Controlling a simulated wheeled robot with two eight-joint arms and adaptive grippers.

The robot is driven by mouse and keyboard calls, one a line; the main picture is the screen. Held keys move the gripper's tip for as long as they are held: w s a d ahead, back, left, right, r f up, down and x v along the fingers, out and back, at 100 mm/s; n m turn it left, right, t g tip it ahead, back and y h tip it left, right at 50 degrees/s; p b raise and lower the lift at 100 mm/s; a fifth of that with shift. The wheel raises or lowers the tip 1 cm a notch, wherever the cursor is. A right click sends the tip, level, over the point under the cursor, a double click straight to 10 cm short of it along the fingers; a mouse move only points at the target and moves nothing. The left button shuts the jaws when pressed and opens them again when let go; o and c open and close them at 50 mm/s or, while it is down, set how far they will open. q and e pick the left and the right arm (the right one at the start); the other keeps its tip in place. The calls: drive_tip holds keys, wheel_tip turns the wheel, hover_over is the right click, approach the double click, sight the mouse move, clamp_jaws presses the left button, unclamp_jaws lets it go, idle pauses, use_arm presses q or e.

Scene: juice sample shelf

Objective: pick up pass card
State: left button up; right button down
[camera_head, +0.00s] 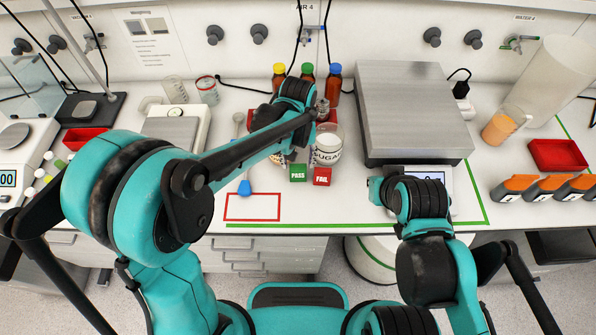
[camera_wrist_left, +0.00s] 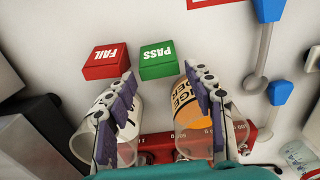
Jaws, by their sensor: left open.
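The pass card is a small green block marked PASS (camera_head: 298,173) standing on the counter, left of the red FAIL block (camera_head: 321,177). In the left wrist view the green pass block (camera_wrist_left: 158,60) lies just beyond my left gripper (camera_wrist_left: 160,73), roughly between the two fingertips. The red FAIL block (camera_wrist_left: 106,61) is left of it there. My left gripper is open, with nothing between its fingers. In the head view my left arm hides most of that gripper. My right arm's wrist shows at the right, but its fingers are not visible.
A sugar jar (camera_head: 328,146) stands close behind the blocks, and another jar with an orange label (camera_wrist_left: 188,108) is beside it. Bottles stand farther back. A large grey box (camera_head: 405,95) is to the right. A red outlined rectangle (camera_head: 252,207) and blue-ended spatula (camera_head: 244,188) lie left.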

sight(298, 167)
use_arm(q)
drive_tip(key=f, duration=0.1)
drive_tip(key=f+b, duration=0.1)
drive_tip(key=f, duration=0.3)
drive_tip(key=shift+w+b, duration=0.35)
drive_tip(key=shift+r, duration=0.15)
drive_tip(key=shift+c, duration=0.8)
drive_tip(key=c, duration=0.6)
drive_tip(key=shift+c, duration=0.2)
